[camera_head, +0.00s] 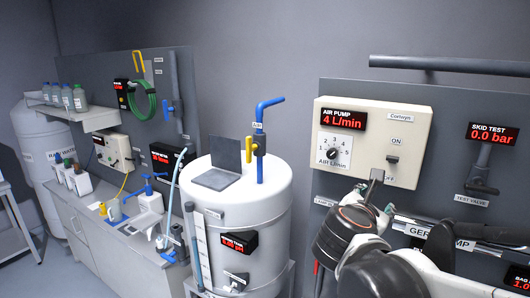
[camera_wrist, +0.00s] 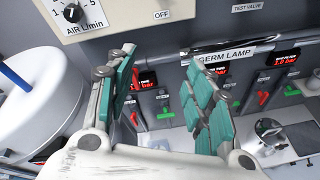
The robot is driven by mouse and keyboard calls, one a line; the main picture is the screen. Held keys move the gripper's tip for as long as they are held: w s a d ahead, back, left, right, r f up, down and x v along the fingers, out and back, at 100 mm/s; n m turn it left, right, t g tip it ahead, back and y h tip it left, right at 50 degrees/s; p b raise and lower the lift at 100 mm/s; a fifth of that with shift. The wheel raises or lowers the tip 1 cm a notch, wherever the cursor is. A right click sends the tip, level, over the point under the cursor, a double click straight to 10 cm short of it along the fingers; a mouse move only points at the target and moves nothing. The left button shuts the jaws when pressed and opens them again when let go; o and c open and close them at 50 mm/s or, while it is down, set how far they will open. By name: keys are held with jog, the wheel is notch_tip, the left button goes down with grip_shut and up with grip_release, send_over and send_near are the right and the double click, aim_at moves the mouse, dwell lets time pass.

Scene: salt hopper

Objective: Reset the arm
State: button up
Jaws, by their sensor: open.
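My gripper (camera_wrist: 163,95) is open and empty in the wrist view, its two green-padded fingers spread apart in front of the grey panel. In the head view my gripper (camera_head: 378,190) is at the right, just below the air pump box (camera_head: 372,140), and covers part of its lower edge. I cannot tell whether it touches the box. The box reads 4 L/min and has a dial and an ON/OFF switch (camera_head: 392,160). My arm runs from the lower right of the head view.
A white tank (camera_head: 270,215) with an open hatch and a blue pipe (camera_head: 261,140) stands left of the panel. The wrist view shows a germ lamp label (camera_wrist: 226,53), red displays and small valves below. A bench (camera_head: 95,225) with bottles stands at the left.

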jog(key=s+a+f+m+g+y+b, duration=0.1)
jog(key=s+f+m+b, duration=0.4)
jog(key=f, duration=0.9)
jog(key=s+a+f+m+g+y+b, duration=0.2)
jog(key=s+f+m+y+b, duration=0.3)
jog(key=f+m+b, duration=0.6)
jog(key=s+a+f+m+g+y+b, duration=0.1)
jog(key=s+f+m+b, duration=0.5)
jog(key=f+b, duration=0.6)
notch_tip(320, 180, down, 5)
jog(key=a+m+y, duration=0.1)
jog(key=a+m, duration=0.1)
jog(key=shift+a+f+y, duration=0.2)
jog(key=shift+a+y, duration=0.2)
jog(key=shift+s, duration=0.1)
